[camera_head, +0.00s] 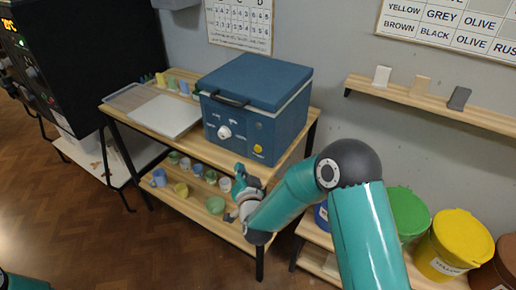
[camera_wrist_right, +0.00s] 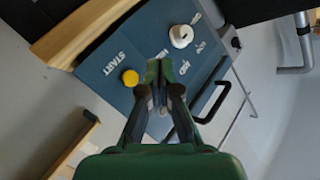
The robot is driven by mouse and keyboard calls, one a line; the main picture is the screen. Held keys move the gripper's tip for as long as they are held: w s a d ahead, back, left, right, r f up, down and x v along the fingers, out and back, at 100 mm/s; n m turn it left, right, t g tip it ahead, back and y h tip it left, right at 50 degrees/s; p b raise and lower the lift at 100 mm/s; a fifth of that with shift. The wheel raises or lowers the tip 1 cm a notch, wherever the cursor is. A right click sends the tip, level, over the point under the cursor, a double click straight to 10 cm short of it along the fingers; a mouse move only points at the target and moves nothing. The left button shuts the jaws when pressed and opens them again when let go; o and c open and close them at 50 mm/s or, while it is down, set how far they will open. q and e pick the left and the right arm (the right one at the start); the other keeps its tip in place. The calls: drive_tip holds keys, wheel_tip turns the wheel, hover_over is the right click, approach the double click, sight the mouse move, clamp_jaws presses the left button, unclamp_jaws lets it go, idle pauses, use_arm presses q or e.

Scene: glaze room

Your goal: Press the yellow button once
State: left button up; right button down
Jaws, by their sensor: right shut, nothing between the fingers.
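The yellow button (camera_head: 257,148) is on the front panel of the blue box-shaped kiln (camera_head: 285,133), low on its right side. In the right wrist view the yellow button (camera_wrist_right: 130,77) sits beside the word START, left of my fingertips. My right gripper (camera_head: 240,172) is shut and empty, in front of and below the panel in the head view. In the wrist view its fingertips (camera_wrist_right: 160,68) appear between the button and the white dial (camera_wrist_right: 181,36). I see no contact with the button. My left gripper is not in view.
The kiln stands on a wooden table with a pale board (camera_head: 165,115) at its left. Small cups and bowls, including a green bowl (camera_head: 215,204), stand on the lower shelf. A yellow bucket (camera_head: 447,240) and a green bucket (camera_head: 408,212) stand right of my arm.

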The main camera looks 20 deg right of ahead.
sight(258, 149)
drive_tip(key=w+d, duration=0.1)
drive_tip(key=d, duration=0.1)
drive_tip(key=w+d, duration=0.1)
drive_tip(key=w, duration=0.1)
drive_tip(key=shift+d+f, duration=0.15)
drive_tip(key=shift+d, duration=0.2)
drive_tip(key=shift+w+d, duration=0.5)
drive_tip(key=shift+d, duration=0.2)
drive_tip(key=shift+b, duration=0.35)
drive_tip(key=shift+w+d+b, duration=0.1)
drive_tip(key=shift+d+b, duration=0.15)
drive_tip(key=shift+b, duration=0.1)
drive_tip(key=shift+d+r, duration=0.1)
drive_tip(key=shift+r, duration=0.1)
